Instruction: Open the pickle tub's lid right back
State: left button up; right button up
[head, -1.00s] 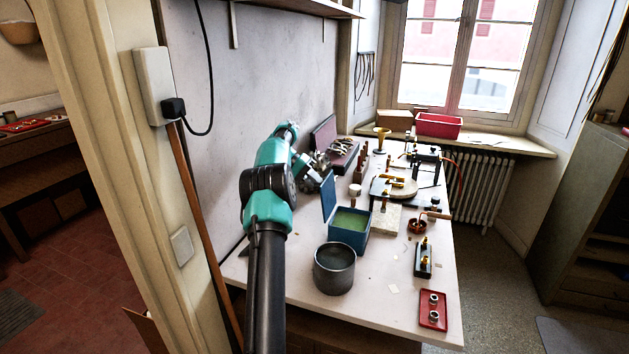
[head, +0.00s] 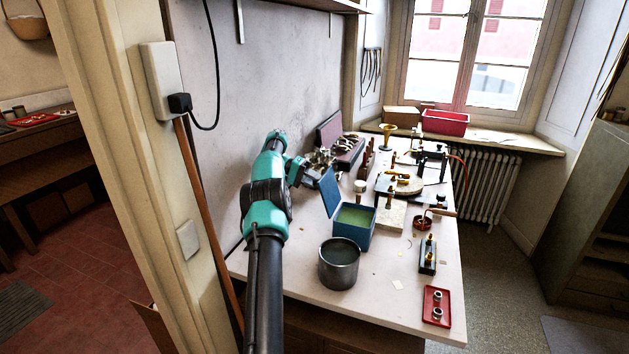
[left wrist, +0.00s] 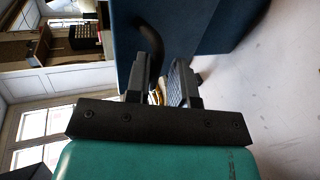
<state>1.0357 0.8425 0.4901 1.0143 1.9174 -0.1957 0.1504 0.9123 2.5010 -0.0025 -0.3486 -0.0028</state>
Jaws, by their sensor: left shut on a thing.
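The pickle tub (head: 357,238) is a blue box with green liquid (head: 355,216) in it, standing on the white bench. Its blue lid (head: 331,193) stands open on the tub's left edge, leaning back to the left, away from the opening. In the left wrist view the lid's blue face (left wrist: 205,25) fills the upper middle, with a dark curved handle (left wrist: 148,38) running down to the fingers. My left gripper (left wrist: 167,85) is shut on this handle, at the lid's outer side. The exact contact is partly hidden. My right gripper is not in view.
A grey metal pot (head: 339,265) stands in front of the tub. A pale block (head: 391,216) is at its right. An open case (head: 340,140) and metal parts lie behind the lid. A red tray (head: 436,307) is at the front right. The wall is close on the left.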

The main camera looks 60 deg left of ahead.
pick_arm(q)
jog(key=o, duration=0.4)
jog(key=shift+a+f, duration=0.15)
jog(key=shift+f, duration=0.3)
jog(key=shift+r, duration=0.1)
jog(key=shift+r, duration=0.2)
jog(key=shift+s+d+r, duration=0.8)
jog(key=shift+s+d, duration=0.55)
jog(key=shift+d, duration=0.95)
jog(key=shift+s+d+r, duration=0.8)
jog(key=shift+s+d, duration=0.55)
jog(key=shift+d, duration=1)
jog(key=shift+s+d+r, duration=0.8)
jog(key=shift+s+d, duration=0.55)
jog(key=shift+d, duration=0.95)
